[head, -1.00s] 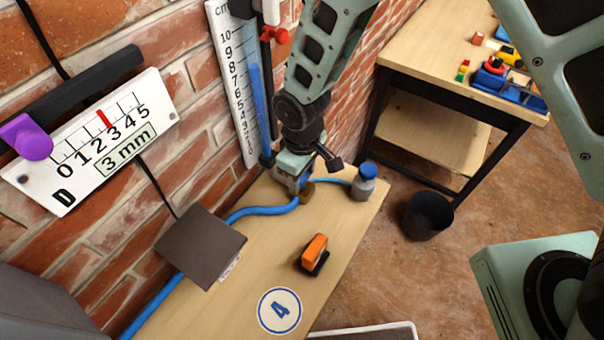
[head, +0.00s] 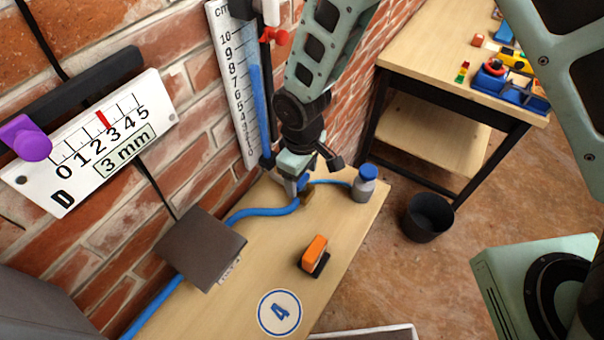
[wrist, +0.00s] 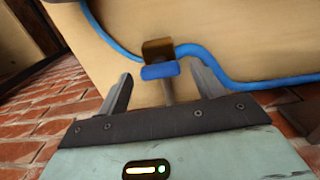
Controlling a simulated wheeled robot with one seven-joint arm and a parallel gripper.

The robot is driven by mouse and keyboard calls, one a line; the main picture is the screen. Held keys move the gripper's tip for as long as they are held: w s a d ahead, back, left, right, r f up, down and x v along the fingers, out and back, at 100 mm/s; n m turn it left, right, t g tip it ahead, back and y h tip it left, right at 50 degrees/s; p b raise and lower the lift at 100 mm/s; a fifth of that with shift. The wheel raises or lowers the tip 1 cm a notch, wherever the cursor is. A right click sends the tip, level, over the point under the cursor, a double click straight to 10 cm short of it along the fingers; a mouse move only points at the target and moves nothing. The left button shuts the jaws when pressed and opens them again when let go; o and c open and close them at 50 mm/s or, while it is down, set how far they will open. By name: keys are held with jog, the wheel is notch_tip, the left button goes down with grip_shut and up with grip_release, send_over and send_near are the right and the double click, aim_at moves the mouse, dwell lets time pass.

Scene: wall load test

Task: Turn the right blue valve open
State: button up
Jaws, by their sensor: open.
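A valve with a blue handle (wrist: 160,71) and a brass body (wrist: 157,49) sits on a blue hose at the wooden bench. In the head view its brass body (head: 307,197) shows just below my gripper (head: 301,182), which hides most of the handle. In the wrist view my gripper (wrist: 161,75) is open, with one finger on each side of the blue handle. Gaps show between the handle and both fingers. I cannot tell exactly how deep the handle sits between them. No second blue valve is clearly visible.
The brick wall stands close on the left, with a ruler gauge (head: 232,85) and a dial plate (head: 95,145) on it. A blue-capped bottle (head: 364,184), an orange-and-black object (head: 314,255) and a dark box (head: 200,247) are on the bench. A black bin (head: 428,217) stands on the floor.

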aim_at(302, 179)
jog(key=shift+r+b, duration=0.85)
jog(key=shift+r, duration=2.7)
jog(key=shift+r, duration=0.1)
jog(key=s+d+r+m, duration=0.1)
jog(key=s+d+r, duration=0.4)
jog(key=s, duration=0.4)
jog(key=s+d+r+m+b, duration=0.1)
jog(key=s+d+r, duration=0.4)
jog(key=s+r, duration=0.2)
jog(key=shift+s+d+m+y, duration=0.3)
jog(key=shift+s+m, duration=0.1)
jog(key=shift+s, duration=0.45)
